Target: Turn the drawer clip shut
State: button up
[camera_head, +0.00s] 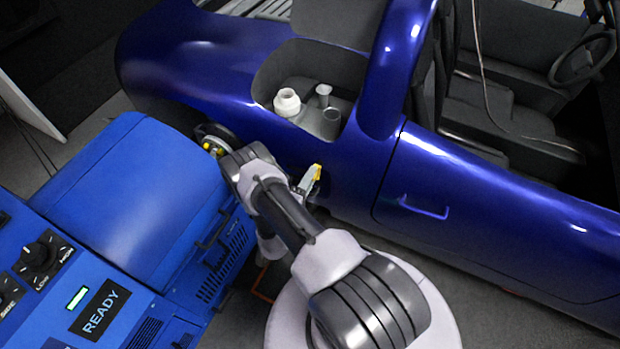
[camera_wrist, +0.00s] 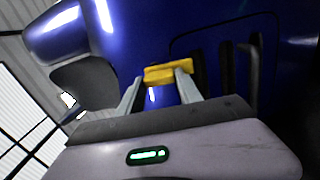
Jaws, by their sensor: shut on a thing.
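My gripper (camera_head: 312,180) is beside the blue car's flank, below the open side recess. In the wrist view its two grey fingers (camera_wrist: 168,82) are shut on a small yellow piece (camera_wrist: 168,73) that spans the fingertips. The yellow piece also shows in the head view (camera_head: 317,172). Its shape resembles a short bar; I cannot tell whether it is the drawer clip or whether it is attached to anything. No drawer clip shows clearly elsewhere, and my arm hides part of the area by the blue machine's side.
The blue machine (camera_head: 130,215) with a READY display (camera_head: 101,312) stands at left. The blue car (camera_head: 465,195) fills the right.

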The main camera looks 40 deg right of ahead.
jog(key=shift+s+n, duration=0.1)
jog(key=shift+n, duration=0.4)
jog(key=o, duration=1.4)
jog(key=shift+a, duration=0.1)
jog(key=p+v, duration=0.4)
jog(key=v, duration=1.3)
jog(key=shift+s+a+f, duration=0.1)
